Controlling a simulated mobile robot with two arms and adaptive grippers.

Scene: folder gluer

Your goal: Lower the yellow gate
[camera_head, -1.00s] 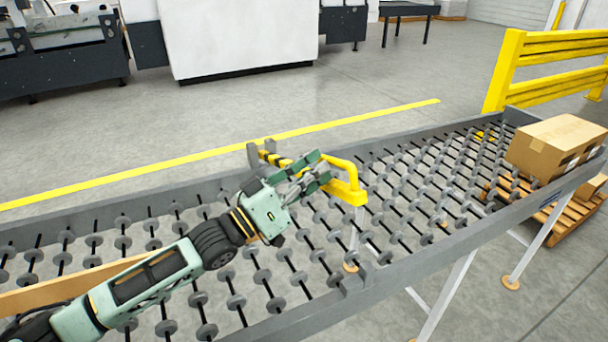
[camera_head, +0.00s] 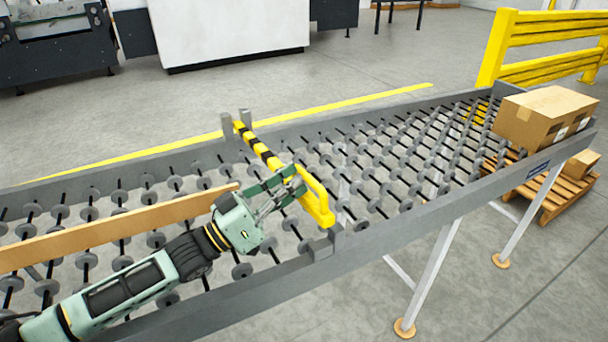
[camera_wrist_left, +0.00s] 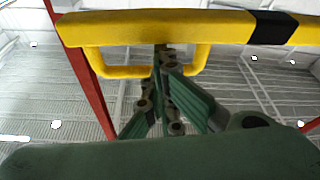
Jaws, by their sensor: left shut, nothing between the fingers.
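The yellow gate (camera_head: 262,153) is a bar with black bands and a yellow loop handle. It spans the roller conveyor from the back bracket toward the front one. Its near end (camera_head: 322,215) is close to the front bracket (camera_head: 337,240); I cannot tell if it rests there. My left gripper (camera_head: 292,180) is at the handle, with its fingers shut and nothing between them. The left wrist view shows the bar (camera_wrist_left: 170,28) above the green fingers (camera_wrist_left: 165,88), which are at the handle loop; contact is unclear. My right gripper is not in view.
The conveyor's grey side rail (camera_head: 430,212) runs along the front. A brown board (camera_head: 110,228) stands along the rollers at the left. A cardboard box (camera_head: 543,117) sits at the right end, near a yellow barrier (camera_head: 545,45). The rollers right of the gate are clear.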

